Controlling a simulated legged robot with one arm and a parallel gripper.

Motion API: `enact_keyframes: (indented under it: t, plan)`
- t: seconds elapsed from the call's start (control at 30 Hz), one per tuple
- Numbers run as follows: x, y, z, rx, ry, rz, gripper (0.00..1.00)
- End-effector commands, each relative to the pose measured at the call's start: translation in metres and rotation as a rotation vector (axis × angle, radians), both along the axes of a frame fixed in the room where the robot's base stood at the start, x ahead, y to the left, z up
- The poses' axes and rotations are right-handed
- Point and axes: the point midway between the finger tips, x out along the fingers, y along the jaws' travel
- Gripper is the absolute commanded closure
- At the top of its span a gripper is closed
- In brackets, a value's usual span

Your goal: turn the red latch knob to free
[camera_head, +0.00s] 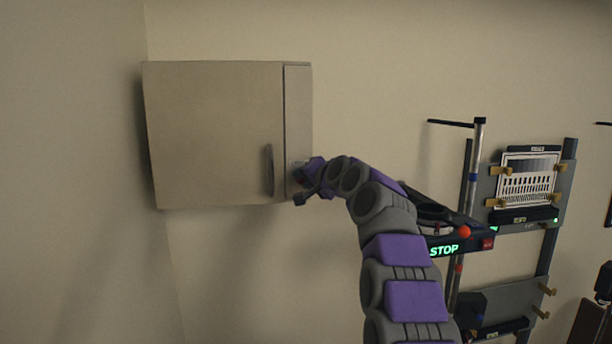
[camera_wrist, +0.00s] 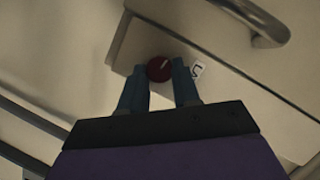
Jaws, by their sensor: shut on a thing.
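The red latch knob (camera_wrist: 159,68) is round and dark red with a pale line across its face. It sits on the narrow panel beside the door of a beige wall cabinet (camera_head: 215,130). In the wrist view my gripper (camera_wrist: 160,73) has one blue-grey finger on each side of the knob and is shut on it. In the head view my gripper (camera_head: 303,182) is at the cabinet's right edge and the knob is hidden behind it. A small white label with a dark mark (camera_wrist: 197,69) is just right of the knob.
A curved metal door handle (camera_head: 269,170) is just left of my gripper; it also shows in the wrist view (camera_wrist: 250,15). A rack with metal poles (camera_head: 470,190) and a lit STOP sign (camera_head: 443,250) stands at the right. The wall below the cabinet is clear.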

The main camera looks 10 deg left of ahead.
Motion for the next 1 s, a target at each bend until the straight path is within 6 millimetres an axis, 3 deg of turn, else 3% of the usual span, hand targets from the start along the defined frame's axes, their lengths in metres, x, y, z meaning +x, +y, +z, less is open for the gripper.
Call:
enact_keyframes:
  t: [0.3, 0.87, 0.9, 1.0]
  plan:
    - [0.0014, 0.0023, -0.0072, -0.131, -0.020, 0.005, 0.99]
    - [0.0018, 0.0029, -0.0085, -0.159, -0.027, 0.005, 0.99]
    - [0.0018, 0.0030, -0.0084, -0.158, -0.027, 0.005, 0.67]
    - [0.0017, 0.0027, -0.0072, -0.158, -0.029, 0.004, 0.57]
